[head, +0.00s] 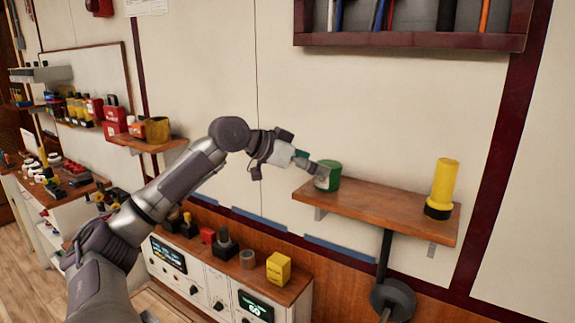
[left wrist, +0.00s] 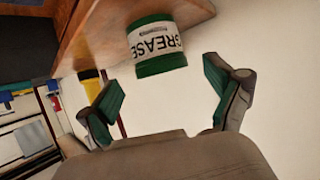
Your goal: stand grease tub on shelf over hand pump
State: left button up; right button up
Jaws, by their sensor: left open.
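The grease tub (head: 329,176) is green with a white label and stands at the left end of a wooden wall shelf (head: 390,207). It also shows in the left wrist view (left wrist: 155,45), with its label facing the camera. My left gripper (head: 312,167) is at the tub's left side. In the left wrist view my left gripper (left wrist: 166,94) has its two fingers spread wide, and the tub is ahead of them, not clasped. A dark rod with a round disc (head: 392,298) is below the shelf; I cannot tell whether it is the hand pump. My right gripper is not in view.
A yellow cylinder with a black base (head: 442,189) stands at the shelf's right end. A cabinet with dials (head: 215,290) below holds a yellow box (head: 278,268) and other small items. A tool rack (head: 410,40) hangs above. The shelf's middle is bare.

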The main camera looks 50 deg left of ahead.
pick_arm(q)
jog(key=b+v, duration=0.2)
jog(key=v, duration=0.5)
jog(key=shift+s, duration=0.25)
